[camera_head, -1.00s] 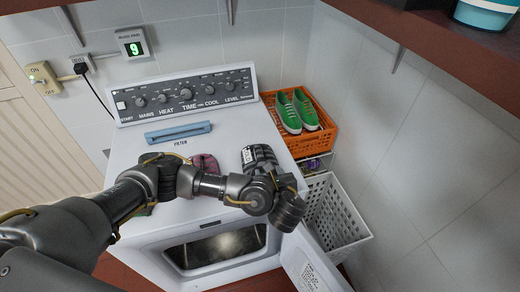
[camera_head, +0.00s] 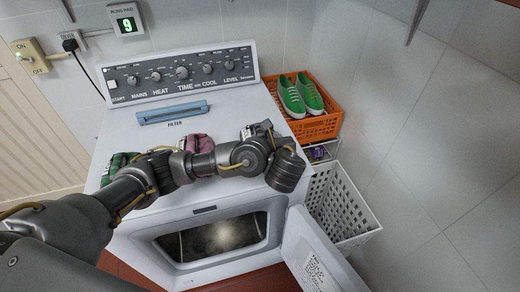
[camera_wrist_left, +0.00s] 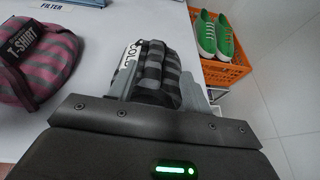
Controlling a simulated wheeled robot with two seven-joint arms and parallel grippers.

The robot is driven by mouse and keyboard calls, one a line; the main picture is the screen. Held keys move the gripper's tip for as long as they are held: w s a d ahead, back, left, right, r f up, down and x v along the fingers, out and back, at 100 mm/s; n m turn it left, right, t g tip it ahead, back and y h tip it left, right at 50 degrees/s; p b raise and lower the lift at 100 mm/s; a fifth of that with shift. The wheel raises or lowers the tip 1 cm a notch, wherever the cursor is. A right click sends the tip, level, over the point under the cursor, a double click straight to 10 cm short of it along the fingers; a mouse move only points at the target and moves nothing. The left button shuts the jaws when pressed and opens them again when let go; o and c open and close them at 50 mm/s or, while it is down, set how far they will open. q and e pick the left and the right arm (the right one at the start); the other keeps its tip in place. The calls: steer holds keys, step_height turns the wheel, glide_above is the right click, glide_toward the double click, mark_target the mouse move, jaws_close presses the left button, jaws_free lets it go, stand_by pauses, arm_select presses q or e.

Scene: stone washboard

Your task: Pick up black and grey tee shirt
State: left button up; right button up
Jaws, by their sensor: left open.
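The black and grey striped tee shirt (camera_wrist_left: 157,72) is a folded bundle on the white dryer top, with a white label on its left side in the left wrist view. In the head view only a small part of the shirt (camera_head: 258,129) shows behind my left wrist. My left gripper (camera_wrist_left: 162,68) is open, its fingers on the left and right sides of the shirt. I cannot tell whether they touch it. My right gripper is in neither view.
A pink and grey tee shirt (camera_wrist_left: 38,62) lies to the left on the dryer (camera_head: 225,104). A green checked bundle (camera_head: 118,163) is at its left edge. An orange crate (camera_head: 318,126) with green shoes and a white basket (camera_head: 345,207) stand right. The dryer door (camera_head: 318,255) hangs open.

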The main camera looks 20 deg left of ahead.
mark_target(260, 132)
arm_select(q)
steer(key=shift+w+a+f, duration=0.1)
steer(key=shift+w+a, duration=0.05)
steer(key=shift+w, duration=0.05)
steer(key=shift+w+a, duration=0.15)
steer(key=x, duration=0.2)
steer(key=p+x, duration=0.1)
steer(key=x, duration=0.1)
steer(key=shift+a, duration=0.4)
steer(key=shift+w+a+f, duration=0.1)
steer(key=shift+w, duration=0.1)
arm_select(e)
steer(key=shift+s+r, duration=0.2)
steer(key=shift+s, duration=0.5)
arm_select(q)
jaws_close()
